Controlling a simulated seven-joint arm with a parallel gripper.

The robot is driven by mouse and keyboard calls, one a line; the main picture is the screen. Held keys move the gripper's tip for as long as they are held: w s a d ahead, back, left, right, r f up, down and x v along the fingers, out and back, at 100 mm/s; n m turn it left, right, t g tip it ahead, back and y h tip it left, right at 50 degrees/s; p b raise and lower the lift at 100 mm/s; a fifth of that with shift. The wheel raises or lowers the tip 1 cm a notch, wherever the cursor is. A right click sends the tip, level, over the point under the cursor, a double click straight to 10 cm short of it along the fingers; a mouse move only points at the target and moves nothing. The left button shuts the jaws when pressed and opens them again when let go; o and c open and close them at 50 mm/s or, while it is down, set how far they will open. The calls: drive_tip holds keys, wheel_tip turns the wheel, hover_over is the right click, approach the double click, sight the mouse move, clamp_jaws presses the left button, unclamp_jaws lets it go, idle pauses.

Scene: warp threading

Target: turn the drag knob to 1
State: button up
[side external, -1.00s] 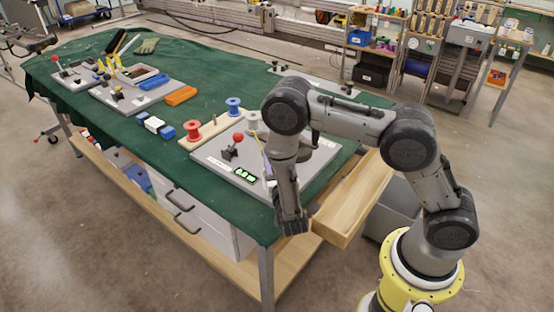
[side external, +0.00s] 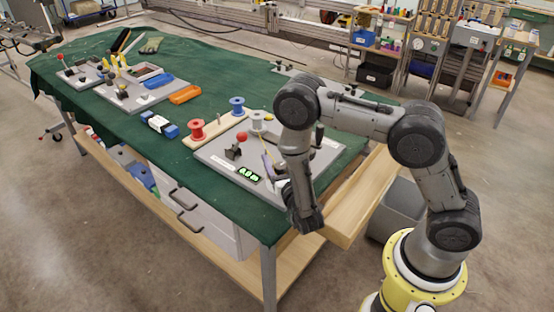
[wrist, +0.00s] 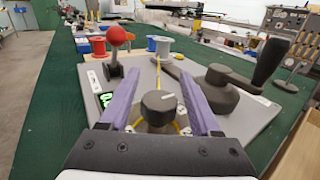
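A dark round knob (wrist: 160,107) with a white pointer line stands on the grey panel (wrist: 225,125). I take it for the drag knob; a yellow ring shows partly around its base. The pointer is aimed up and to the right in the wrist view. My gripper (wrist: 160,77) has two purple fingers, spread apart, one on each side of the knob, with gaps between finger and knob. In the side external view only a purple finger (side external: 268,164) shows over the panel; my arm hides the knob. I cannot read any scale numbers.
A red-ball lever (wrist: 116,45) stands left of my fingers and a dark crank with a handle (wrist: 271,60) stands right. A green display (side external: 249,174) is on the panel's front left. Red (side external: 196,131) and blue (side external: 237,106) spools stand behind.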

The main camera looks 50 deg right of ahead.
drive_tip(key=shift+o, duration=0.2)
drive_tip(key=v, duration=1.4)
drive_tip(key=shift+d, duration=0.15)
